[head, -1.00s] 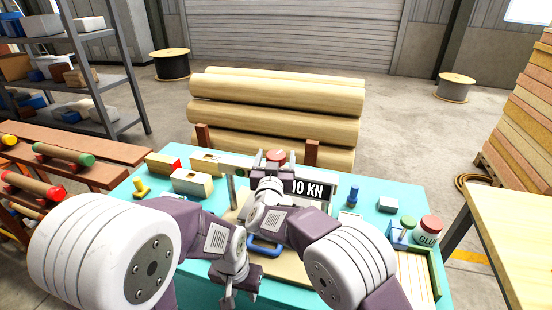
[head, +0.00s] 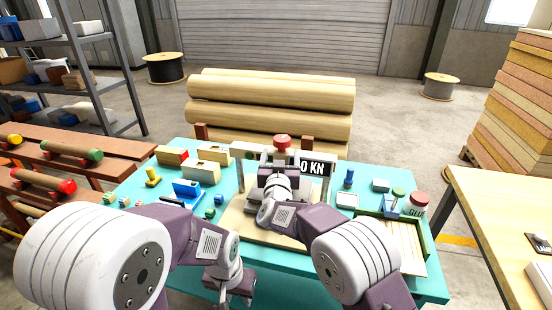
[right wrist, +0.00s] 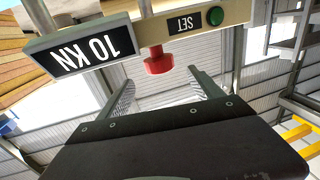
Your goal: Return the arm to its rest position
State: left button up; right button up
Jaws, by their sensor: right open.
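My right gripper (head: 280,162) is in front of the press, over the tan base board (head: 240,222) on the teal table. In the right wrist view its two fingers (right wrist: 150,82) are spread apart with nothing between them. The red button (right wrist: 158,62) hangs from the press crossbar (right wrist: 195,28) beyond the fingers, apart from them as far as I can tell. The "10 KN" sign (head: 314,166) is partly covered by my right gripper. My left gripper (head: 222,298) hangs low at the table's front edge, cut off by the frame; its jaws are unclear.
A wooden bench (head: 490,215) stands right, red racks (head: 90,170) left.

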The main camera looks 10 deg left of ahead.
jog(key=shift+w+f, duration=0.1)
jog(key=shift+w, duration=0.05)
jog(key=w+d+r+m+h+p, duration=0.15)
jog(key=d+r, duration=0.25)
jog(key=d, duration=0.4)
jog(key=d+r+h+p, duration=0.1)
jog(key=d+r+h, duration=0.15)
jog(key=d, duration=0.55)
jog(key=w+d+r+m+h+p, duration=0.1)
jog(key=d+r, duration=0.4)
jog(key=d, duration=0.3)
jog(key=s+d+f+g+y, duration=0.2)
jog(key=s+d+f+g, duration=0.5)
jog(key=s+f, duration=0.4)
jog(key=s+f+g, duration=0.4)
jog(key=s+f, duration=0.4)
jog(key=s, duration=0.5)
jog(key=s+d+f+g+p, duration=0.1)
jog(key=s+f+g, duration=0.4)
jog(key=s, duration=0.8)
notch_tip(320, 180, down, 3)
jog(key=shift+d+f+g, duration=0.1)
jog(key=shift+d+g, duration=0.15)
jog(key=shift+g, duration=0.05)
